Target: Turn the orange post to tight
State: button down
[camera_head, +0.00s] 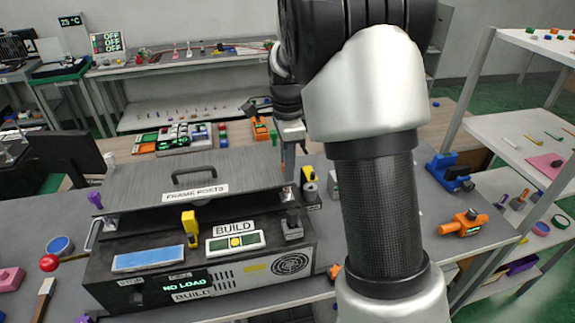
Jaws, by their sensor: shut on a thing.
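My gripper (292,144) points down at the back of the bench, just beyond the right end of the grey lid marked FRAME POSTS (150,192). It is shut on a narrow upright piece with an orange sliver, the orange post (284,170), just below the fingertips. The post is small here and largely hidden by the gripper and the lid, so its turn and any tight mark cannot be read.
The grey box (215,280) with BUILD and NO LOAD displays stands in front, with a yellow lever (190,226) on top. A yellow-and-black fixture (309,185) is close right of the gripper. An orange fixture (463,223) and a blue fixture (450,172) sit at right. My arm covers the centre right.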

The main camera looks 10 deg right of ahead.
jog(key=c, duration=1.6)
grip_release()
jog(key=shift+c, duration=0.2)
notch_tip(320, 180, up, 18)
jog(key=shift+f, duration=0.25)
jog(key=shift+s, duration=0.1)
jog(key=s+r+n+t, duration=0.25)
jog(key=s+n, duration=0.55)
jog(key=s, duration=0.4)
jog(key=s+f+n+t, duration=0.3)
jog(key=s+f+n, duration=0.3)
jog(key=s+n, duration=0.4)
jog(key=shift+s+a+f, duration=0.35)
jog(key=shift+s+a, duration=0.1)
jog(key=shift+s, duration=0.8)
